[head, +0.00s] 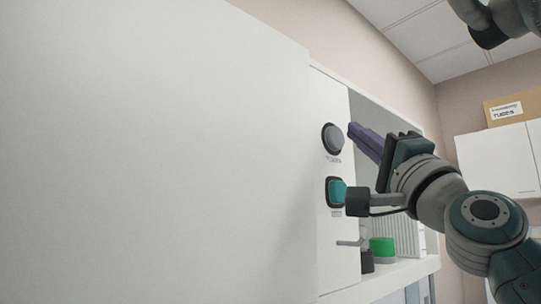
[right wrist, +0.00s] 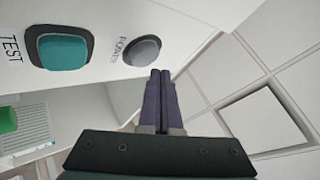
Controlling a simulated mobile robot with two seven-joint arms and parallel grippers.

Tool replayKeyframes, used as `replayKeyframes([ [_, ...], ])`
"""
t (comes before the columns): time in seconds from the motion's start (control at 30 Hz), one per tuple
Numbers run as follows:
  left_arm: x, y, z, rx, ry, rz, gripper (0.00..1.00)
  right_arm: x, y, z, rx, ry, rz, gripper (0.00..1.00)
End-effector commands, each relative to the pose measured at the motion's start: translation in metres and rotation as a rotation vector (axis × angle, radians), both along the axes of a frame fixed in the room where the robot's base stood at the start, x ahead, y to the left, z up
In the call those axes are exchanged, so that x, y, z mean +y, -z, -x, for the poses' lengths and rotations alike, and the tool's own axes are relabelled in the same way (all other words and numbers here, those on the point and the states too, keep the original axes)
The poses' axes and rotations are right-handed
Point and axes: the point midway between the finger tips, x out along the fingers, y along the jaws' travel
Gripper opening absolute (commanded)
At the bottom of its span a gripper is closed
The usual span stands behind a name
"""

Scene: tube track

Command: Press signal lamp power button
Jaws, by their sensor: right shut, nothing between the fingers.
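The round grey button (head: 333,139) sits in a dark ring on the white panel. Its label reads POWER in the right wrist view (right wrist: 140,50). Below it in the head view is a square teal button (head: 338,192), marked TEST in the right wrist view (right wrist: 62,51). My right gripper (head: 353,129) is shut and empty, its purple fingers together. The tips are just right of the grey button in the head view, with a small gap in the picture. In the right wrist view the tips (right wrist: 160,73) lie just below and right of the button. My left gripper is not in view.
The white panel (head: 160,150) fills the left side. A small lever (head: 349,243) sticks out below the buttons. A green-topped object (head: 382,247) stands in the open recess behind my wrist. A cardboard box (head: 518,108) sits on a white cabinet (head: 498,160) at the right.

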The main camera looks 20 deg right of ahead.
Motion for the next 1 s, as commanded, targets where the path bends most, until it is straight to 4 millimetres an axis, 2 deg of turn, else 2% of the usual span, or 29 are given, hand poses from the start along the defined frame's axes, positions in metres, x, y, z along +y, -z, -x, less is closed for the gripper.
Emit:
replayKeyframes([
  [0.3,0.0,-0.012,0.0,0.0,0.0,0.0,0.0,-0.012,-0.002,0.028,0.001,0.001,0.001,0.0],
  [0.6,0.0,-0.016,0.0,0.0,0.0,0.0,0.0,-0.022,-0.001,0.053,0.0,0.002,0.001,0.0],
  [1.0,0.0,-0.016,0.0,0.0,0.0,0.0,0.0,-0.023,0.0,0.055,0.0,0.0,0.0,0.0],
])
